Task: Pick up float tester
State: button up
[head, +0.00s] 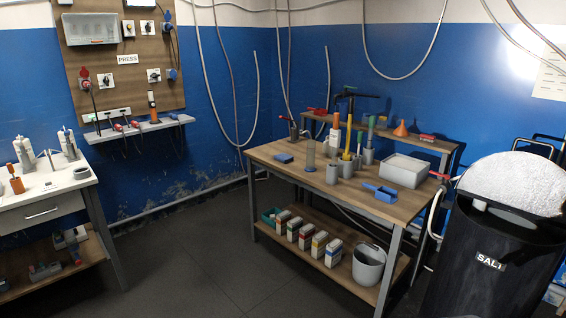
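My gripper is not in view. I cannot tell for certain which thing is the float tester. A clear upright cylinder (311,156) stands on the wooden workbench (270,152), left of a grey cup (332,175); no float can be made out in it. A slim orange-and-black device (152,106) stands upright on the small wall shelf (140,129). All of these are apart from me, across the room.
The workbench also holds a blue scoop (380,192), a grey box (403,170) and several coloured-handled tools. A black salt barrel (480,265) heaped with white salt stands at the right. A bucket (368,268) sits on the lower shelf. The dark floor (190,265) between the tables is clear.

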aim_at(335, 133)
jog(key=i+u, duration=0.25)
jog(key=i, duration=0.3)
jog(key=i+u, duration=0.25)
jog(key=i, duration=0.35)
jog(key=i+l+u, duration=0.25)
jog(key=i, duration=0.3)
jog(key=i+j+z, duration=0.1)
jog(key=i, duration=0.35)
jog(key=i+j+z, duration=0.15)
jog(key=i, duration=0.35)
